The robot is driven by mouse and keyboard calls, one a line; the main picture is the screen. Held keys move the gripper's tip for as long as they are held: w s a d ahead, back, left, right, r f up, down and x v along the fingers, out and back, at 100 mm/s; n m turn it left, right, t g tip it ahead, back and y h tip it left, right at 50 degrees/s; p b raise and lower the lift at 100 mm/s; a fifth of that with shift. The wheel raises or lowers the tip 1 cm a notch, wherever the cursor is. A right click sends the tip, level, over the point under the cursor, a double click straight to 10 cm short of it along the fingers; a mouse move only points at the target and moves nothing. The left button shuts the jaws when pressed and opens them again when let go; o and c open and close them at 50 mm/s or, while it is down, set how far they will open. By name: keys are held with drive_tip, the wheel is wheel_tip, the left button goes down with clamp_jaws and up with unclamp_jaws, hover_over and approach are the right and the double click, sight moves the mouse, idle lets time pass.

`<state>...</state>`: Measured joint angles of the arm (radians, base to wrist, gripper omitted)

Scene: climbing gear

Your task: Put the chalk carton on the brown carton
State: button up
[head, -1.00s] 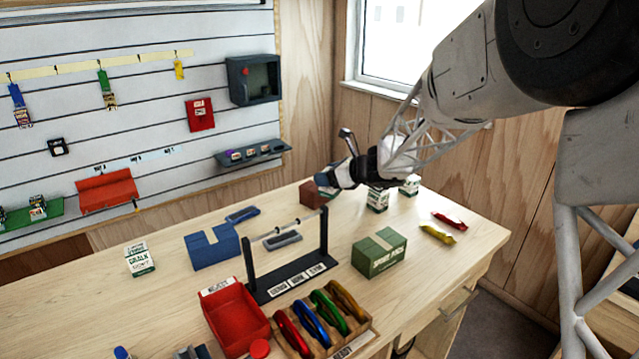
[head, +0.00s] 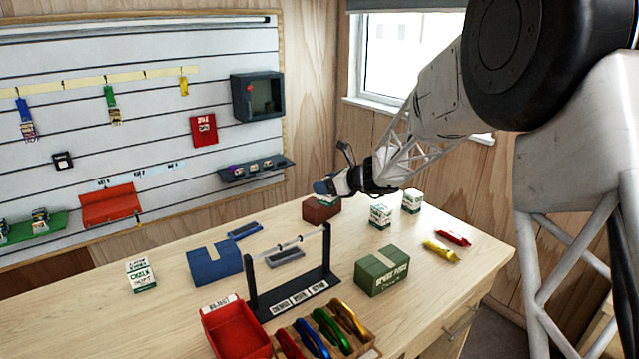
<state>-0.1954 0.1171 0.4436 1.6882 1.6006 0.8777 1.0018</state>
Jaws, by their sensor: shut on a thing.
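The brown carton (head: 317,214) stands at the far side of the bench, a dark reddish-brown box. My gripper (head: 328,190) is directly above it, shut on a small white-and-green chalk carton (head: 328,202) that is mostly hidden by the fingers. The held carton's lower part shows at the brown carton's top; I cannot tell whether they touch. Other chalk cartons stand on the bench: one just right of my gripper (head: 381,215), one further right (head: 412,201), and one at the left (head: 141,274).
A green carton (head: 382,272) and a blue carton (head: 214,262) stand nearer. Between them is a dark rack (head: 293,290) with a raised bar. A red bin (head: 234,330) and a wooden tray of carabiners are in front. Yellow and red items lie right.

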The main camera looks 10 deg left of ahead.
drive_tip(key=w+a, duration=0.1)
drive_tip(key=w, duration=0.2)
drive_tip(key=w+a, duration=0.1)
drive_tip(key=w, duration=0.3)
drive_tip(key=w+a+f, duration=0.1)
drive_tip(key=w, duration=0.2)
drive_tip(key=shift+w+a, duration=0.15)
drive_tip(key=shift+a, duration=0.2)
drive_tip(key=shift+f, duration=1.75)
drive_tip(key=shift+f, duration=0.1)
drive_tip(key=o, duration=1)
